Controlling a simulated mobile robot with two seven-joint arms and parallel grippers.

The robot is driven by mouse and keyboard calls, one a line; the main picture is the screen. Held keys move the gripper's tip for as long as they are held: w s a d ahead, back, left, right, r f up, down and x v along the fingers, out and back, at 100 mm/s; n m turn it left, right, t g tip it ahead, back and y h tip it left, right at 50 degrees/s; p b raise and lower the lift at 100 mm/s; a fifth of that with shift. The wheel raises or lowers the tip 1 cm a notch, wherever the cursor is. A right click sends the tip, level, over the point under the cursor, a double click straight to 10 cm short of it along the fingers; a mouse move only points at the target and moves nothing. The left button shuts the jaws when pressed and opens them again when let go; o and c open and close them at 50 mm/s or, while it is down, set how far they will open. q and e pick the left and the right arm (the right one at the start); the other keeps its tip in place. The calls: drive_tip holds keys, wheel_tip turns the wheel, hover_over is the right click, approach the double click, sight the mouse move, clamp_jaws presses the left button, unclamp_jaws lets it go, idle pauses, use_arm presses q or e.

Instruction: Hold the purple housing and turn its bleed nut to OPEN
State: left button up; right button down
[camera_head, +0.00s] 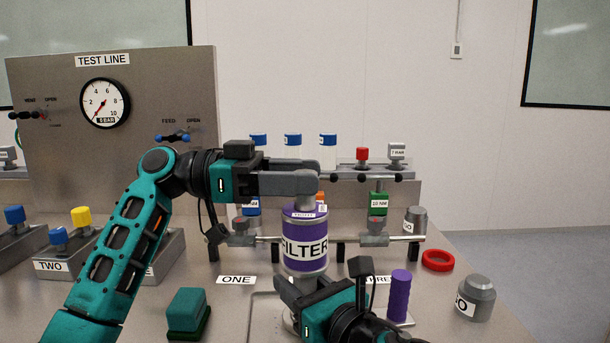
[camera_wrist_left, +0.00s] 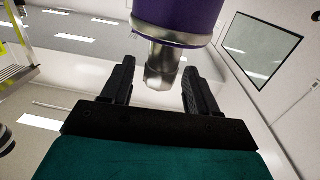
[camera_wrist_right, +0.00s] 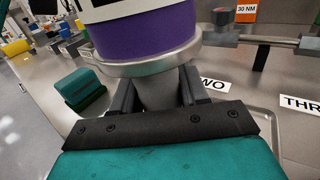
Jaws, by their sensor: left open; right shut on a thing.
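The purple housing (camera_head: 304,264), labelled FILTER, stands upright among the pipes. It also shows in the left wrist view (camera_wrist_left: 180,18) and the right wrist view (camera_wrist_right: 145,35). My left gripper (camera_head: 312,180) is at the housing's top. Its open fingers are on either side of the metal bleed nut (camera_wrist_left: 162,72), with gaps visible in the left wrist view. In the head view the fingers hide the nut. My right gripper (camera_wrist_right: 155,95) is shut on the grey metal neck below the housing's lower flange. The nut's OPEN mark is not readable.
Pipes with valves (camera_head: 375,240) flank the housing. A purple cylinder (camera_head: 398,296), a red ring (camera_head: 438,261) and a grey weight (camera_head: 476,298) are at right. A green block (camera_head: 187,311) is at front left. The TEST LINE panel (camera_head: 160,90) stands behind.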

use_arm(q)
drive_tip(key=shift+d, duration=0.55)
drive_tip(key=c, duration=0.9)
drive_tip(key=shift+c, duration=0.2)
